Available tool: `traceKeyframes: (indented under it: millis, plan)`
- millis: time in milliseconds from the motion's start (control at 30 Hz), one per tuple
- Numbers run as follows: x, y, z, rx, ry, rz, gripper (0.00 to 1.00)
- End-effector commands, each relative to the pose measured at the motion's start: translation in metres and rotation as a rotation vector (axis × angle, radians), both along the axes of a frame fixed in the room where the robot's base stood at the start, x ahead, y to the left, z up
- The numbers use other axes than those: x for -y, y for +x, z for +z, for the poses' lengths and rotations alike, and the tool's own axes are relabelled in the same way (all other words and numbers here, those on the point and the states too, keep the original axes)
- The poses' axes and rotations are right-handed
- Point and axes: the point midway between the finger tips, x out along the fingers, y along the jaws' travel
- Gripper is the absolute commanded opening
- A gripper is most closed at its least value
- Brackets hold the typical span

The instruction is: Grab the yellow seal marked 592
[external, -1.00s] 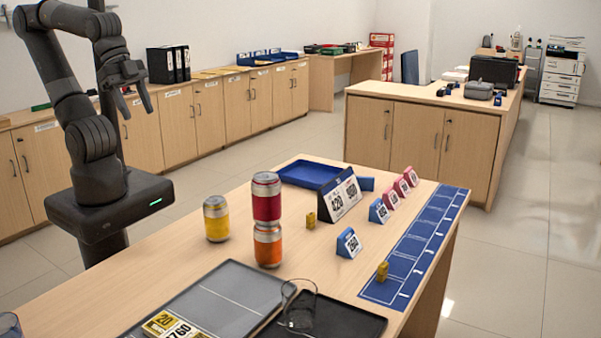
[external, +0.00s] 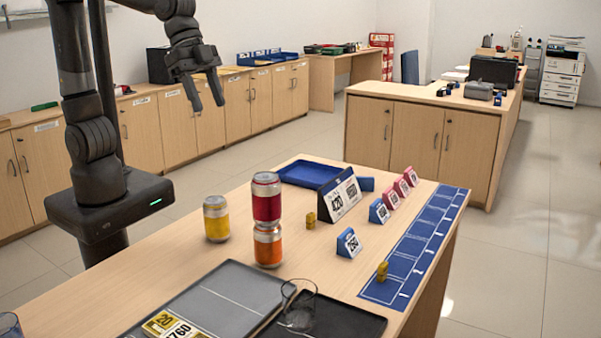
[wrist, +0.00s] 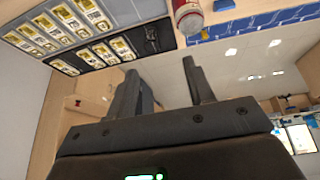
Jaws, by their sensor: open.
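My gripper (external: 208,102) is open and empty, raised above and behind the far left side of the counter; its two fingers also show in the wrist view (wrist: 160,72). Two small yellow blocks stand on the counter: one (external: 310,220) by the 420 sign, one (external: 382,271) on the blue strip. Yellow-and-white labelled pieces (external: 172,326) lie at the bottom edge, one reading 760.
A red can (external: 266,196) stands on an orange can (external: 267,246), with a yellow can (external: 216,219) beside them. The grey tray (external: 232,290) is partly bare. Blue and pink number signs stand near the strip.

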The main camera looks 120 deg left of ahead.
Motion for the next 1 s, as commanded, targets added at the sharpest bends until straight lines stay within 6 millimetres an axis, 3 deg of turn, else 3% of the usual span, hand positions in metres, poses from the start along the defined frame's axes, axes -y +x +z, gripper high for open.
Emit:
traceKeyframes:
  millis: [100, 467, 800, 1000]
  plan:
    - [-0.012, 0.045, -0.011, -0.011, -0.003, -0.003, 0.48]
    - [-0.054, 0.165, -0.068, -0.027, 0.002, -0.021, 0.48]
    - [-0.100, 0.260, -0.161, -0.044, 0.016, -0.040, 0.48]
    - [-0.125, 0.299, -0.224, -0.052, 0.026, -0.055, 0.48]
